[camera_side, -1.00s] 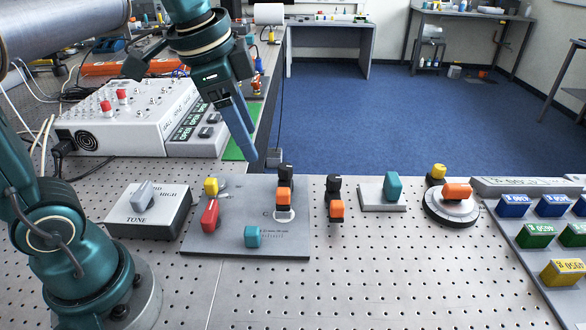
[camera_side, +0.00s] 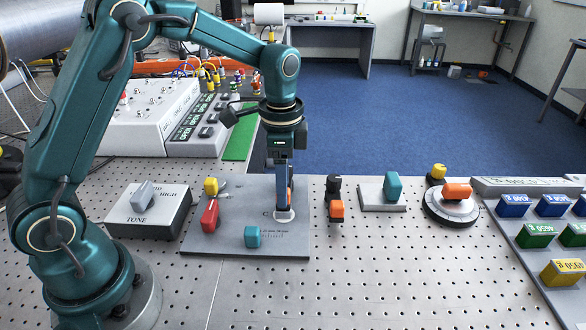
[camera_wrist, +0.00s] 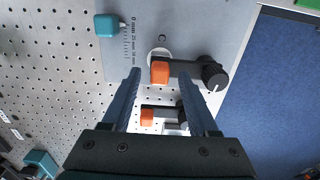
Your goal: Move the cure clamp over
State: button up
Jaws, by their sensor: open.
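A black clamp arm with an orange block (camera_wrist: 160,72) at one end and a round black knob (camera_wrist: 213,75) at the other lies on the grey plate (camera_side: 215,243). The plate's lettering begins with a C; the rest is unreadable. My gripper (camera_side: 284,206) points down over this clamp and hides most of it in the side view. In the wrist view, the open fingers of my gripper (camera_wrist: 159,73) stand on either side of the orange block. I cannot tell whether they touch it. A similar orange-tipped clamp (camera_side: 336,209) stands on the table just right of the plate.
The plate also carries a red handle (camera_side: 210,216), a yellow knob (camera_side: 211,186) and a teal block (camera_side: 252,237). A TONE box (camera_side: 147,211) stands left. A teal switch (camera_side: 392,187) and orange-handled dial (camera_side: 452,207) are right. The front table is clear.

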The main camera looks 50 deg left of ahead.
jog(key=shift+f, duration=0.45)
grip_shut()
dwell(1.1)
